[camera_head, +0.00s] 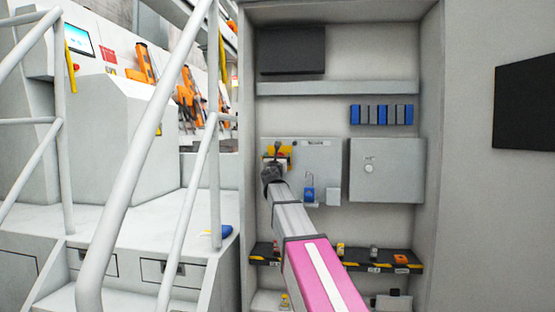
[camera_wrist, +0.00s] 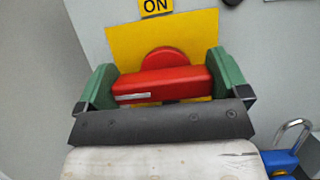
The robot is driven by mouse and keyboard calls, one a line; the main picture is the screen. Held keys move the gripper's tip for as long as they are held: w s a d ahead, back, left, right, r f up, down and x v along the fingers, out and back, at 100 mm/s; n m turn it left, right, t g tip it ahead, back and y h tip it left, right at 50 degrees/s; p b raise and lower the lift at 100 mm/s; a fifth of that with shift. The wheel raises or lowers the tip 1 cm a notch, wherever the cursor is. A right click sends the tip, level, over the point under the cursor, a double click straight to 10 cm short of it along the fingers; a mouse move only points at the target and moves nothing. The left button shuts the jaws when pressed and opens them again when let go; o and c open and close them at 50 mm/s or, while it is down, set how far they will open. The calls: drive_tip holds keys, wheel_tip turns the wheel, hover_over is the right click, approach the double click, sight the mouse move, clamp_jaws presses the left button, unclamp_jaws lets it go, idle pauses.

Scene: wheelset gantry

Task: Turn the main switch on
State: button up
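The main switch is a red rotary handle (camera_wrist: 162,84) on a yellow plate (camera_wrist: 190,32), under a black-on-yellow "ON" label (camera_wrist: 155,6). The red handle lies nearly level, slightly tilted. My gripper (camera_wrist: 164,82) has its two green fingers wide apart, one at each end of the handle. Whether they touch it is hard to tell. In the head view my arm reaches up to the yellow plate (camera_head: 286,151) on the grey panel, and my gripper (camera_head: 274,163) hides most of the switch.
A blue padlock (camera_wrist: 281,162) hangs right of the switch. A grey box with a round knob (camera_head: 387,170) is farther right. A shelf with small items (camera_head: 352,257) runs below. White stair railings (camera_head: 135,160) stand at the left, and the cabinet walls flank the panel.

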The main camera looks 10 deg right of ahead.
drive_tip(key=shift+c, duration=0.9)
drive_tip(key=shift+m+h, duration=0.3)
drive_tip(key=shift+m, duration=0.2)
drive_tip(key=m+h, duration=0.1)
drive_tip(key=m, duration=0.1)
drive_tip(key=m+g+h, duration=0.1)
drive_tip(key=m, duration=0.2)
drive_tip(key=shift+d+r+m+g, duration=0.1)
drive_tip(key=shift+m+g, duration=0.2)
drive_tip(key=m+g+h, duration=0.1)
drive_tip(key=m, duration=0.2)
drive_tip(key=m+g+h, duration=0.1)
drive_tip(key=m, duration=0.2)
drive_tip(key=shift+d+h, duration=0.1)
drive_tip(key=shift+h, duration=0.2)
drive_tip(key=m+g, duration=0.1)
drive_tip(key=m, duration=0.1)
drive_tip(key=m+g, duration=0.1)
drive_tip(key=m, duration=0.2)
drive_tip(key=shift+s+d+g, duration=0.1)
drive_tip(key=shift+d+g, duration=0.05)
drive_tip(key=shift+g, duration=0.15)
drive_tip(key=shift+s+d+f+m+g, duration=0.1)
drive_tip(key=shift+m+g, duration=0.3)
drive_tip(key=shift+m, duration=0.8)
drive_tip(key=shift+f+m+g, duration=0.1)
drive_tip(key=shift+m+g, duration=0.3)
drive_tip(key=shift+m, duration=0.8)
drive_tip(key=o, duration=0.9)
